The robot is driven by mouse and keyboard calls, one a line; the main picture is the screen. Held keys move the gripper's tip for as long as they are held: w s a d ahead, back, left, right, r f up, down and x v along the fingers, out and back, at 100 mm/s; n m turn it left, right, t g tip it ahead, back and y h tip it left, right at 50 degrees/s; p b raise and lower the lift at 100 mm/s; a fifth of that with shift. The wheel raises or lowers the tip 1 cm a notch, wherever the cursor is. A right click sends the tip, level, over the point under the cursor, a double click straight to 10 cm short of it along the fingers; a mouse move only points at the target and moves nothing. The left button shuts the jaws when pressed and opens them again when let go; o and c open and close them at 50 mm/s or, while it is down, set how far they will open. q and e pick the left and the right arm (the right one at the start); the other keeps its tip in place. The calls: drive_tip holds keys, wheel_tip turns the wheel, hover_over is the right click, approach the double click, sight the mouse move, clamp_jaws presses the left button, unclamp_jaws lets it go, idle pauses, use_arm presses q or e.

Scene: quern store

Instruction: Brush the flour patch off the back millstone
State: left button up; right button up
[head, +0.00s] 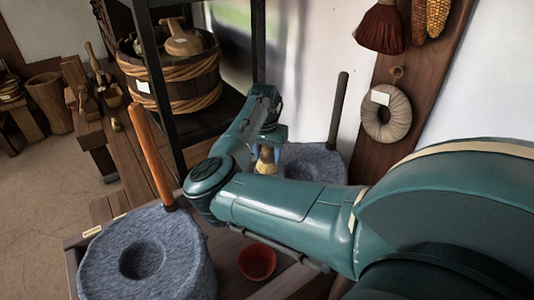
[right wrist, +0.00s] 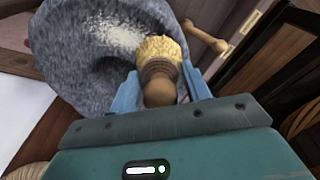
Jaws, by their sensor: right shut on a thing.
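The back millstone (head: 312,165) is a grey round stone with a dark upright handle (head: 338,110), partly hidden behind my right arm. In the right wrist view the grey stone (right wrist: 72,62) fills the upper left, with a pale flour patch (right wrist: 115,27) on its face. My right gripper (right wrist: 160,82) is shut on a brush (right wrist: 160,88) with a wooden handle and yellow bristles. The bristles are beside the patch's lower right end; I cannot tell if they touch the stone. In the head view the brush (head: 265,163) shows below my right gripper (head: 270,147). My left gripper is out of view.
The front millstone (head: 195,265) with an orange-brown handle (head: 150,157) stands at lower left. A red bowl (head: 257,262) sits beside it. A shelf post (head: 160,85) and a rope-bound tub (head: 180,82) stand behind. A ring (head: 388,115) hangs on the board at right.

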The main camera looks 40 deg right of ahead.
sight(273, 165)
drive_tip(key=shift+f, duration=1)
drive_tip(key=shift+s+r+p, duration=0.15)
drive_tip(key=shift+s+p, duration=0.15)
drive_tip(key=shift+p, duration=0.15)
drive_tip(key=s+p, duration=0.2)
drive_tip(key=p, duration=0.1)
drive_tip(key=shift+a+r, duration=0.1)
drive_tip(key=shift+s+p, duration=0.6)
drive_tip(key=shift+p, duration=0.1)
drive_tip(key=shift+s+a+p, duration=0.15)
drive_tip(key=shift+s+p, duration=0.65)
drive_tip(key=shift+p, duration=0.4)
drive_tip(key=shift+s+p, duration=0.6)
drive_tip(key=shift+p, duration=0.05)
drive_tip(key=shift+s+a+f+p, duration=0.1)
drive_tip(key=shift+s+f+p, duration=0.2)
drive_tip(key=shift+s, duration=0.05)
